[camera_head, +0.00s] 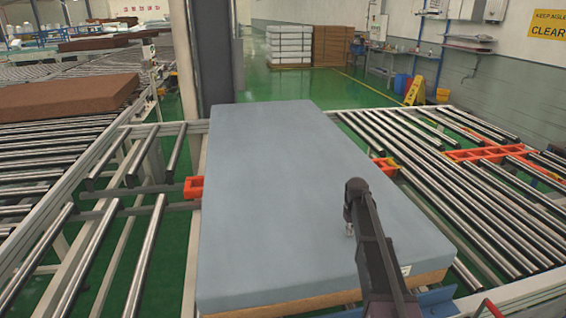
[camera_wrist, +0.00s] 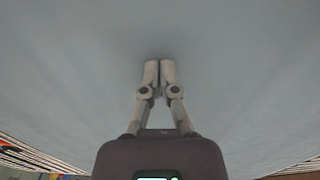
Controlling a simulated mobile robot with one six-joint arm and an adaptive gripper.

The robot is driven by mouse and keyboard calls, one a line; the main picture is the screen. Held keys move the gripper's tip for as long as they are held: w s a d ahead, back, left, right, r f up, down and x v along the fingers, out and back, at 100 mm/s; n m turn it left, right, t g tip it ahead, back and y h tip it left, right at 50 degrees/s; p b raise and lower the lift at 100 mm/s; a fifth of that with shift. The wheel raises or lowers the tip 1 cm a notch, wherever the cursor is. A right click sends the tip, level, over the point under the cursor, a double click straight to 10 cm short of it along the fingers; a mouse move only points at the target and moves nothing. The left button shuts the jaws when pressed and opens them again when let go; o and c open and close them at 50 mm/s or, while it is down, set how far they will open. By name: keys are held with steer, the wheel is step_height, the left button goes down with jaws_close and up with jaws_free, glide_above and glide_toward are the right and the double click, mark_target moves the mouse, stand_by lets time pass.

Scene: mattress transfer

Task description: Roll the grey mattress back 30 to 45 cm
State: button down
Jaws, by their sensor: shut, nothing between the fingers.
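The grey mattress (camera_head: 275,180) lies flat and long on the roller conveyor in the head view, running away from me. Its near edge shows a tan lower layer and a small white label. My gripper (camera_head: 349,230) is over the right part of the mattress top, pointing down, with my dark arm reaching in from the bottom. In the wrist view my gripper (camera_wrist: 159,66) has its fingertips together, with nothing between them. The mattress (camera_wrist: 70,80) fills nearly all of that view. I cannot tell whether the fingertips touch its surface.
Bare metal rollers (camera_head: 450,185) lie to the right, and more rollers (camera_head: 145,255) to the left. Orange brackets (camera_head: 194,187) sit beside the mattress. A brown mattress (camera_head: 65,97) lies on a conveyor at the far left. A pillar (camera_head: 212,55) stands behind the grey mattress.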

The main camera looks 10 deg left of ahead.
mark_target(303, 244)
steer(key=shift+s+a+r, duration=0.1)
steer(key=shift+s+a, duration=0.2)
steer(key=shift+a, duration=0.6)
steer(key=shift+s+a+f, duration=0.1)
steer(key=shift+s+a, duration=0.15)
steer(key=shift+a, duration=0.55)
steer(key=shift+s+a+f, duration=0.1)
steer(key=shift+s+a, duration=0.15)
steer(key=shift+a, duration=0.5)
steer(key=shift+s+a+f, duration=0.1)
steer(key=shift+s+a, duration=0.15)
steer(key=shift+a, duration=0.55)
steer(key=shift+a, duration=0.15)
steer(key=shift+s+a+b, duration=0.2)
steer(key=shift+s+a, duration=0.2)
steer(key=shift+a, duration=0.35)
steer(key=shift+s+a+b, duration=0.2)
steer(key=shift+s+a, duration=0.15)
steer(key=shift+a, duration=0.4)
steer(key=shift+s+a+f, duration=0.1)
steer(key=shift+s+a, duration=0.35)
steer(key=shift+a, duration=0.25)
steer(key=shift+s, duration=0.1)
steer(key=shift+s+a, duration=0.2)
steer(key=shift+a, duration=0.6)
steer(key=shift+s+a, duration=0.15)
steer(key=shift+a, duration=0.65)
steer(key=shift+s+a, duration=0.2)
steer(key=shift+a, duration=0.75)
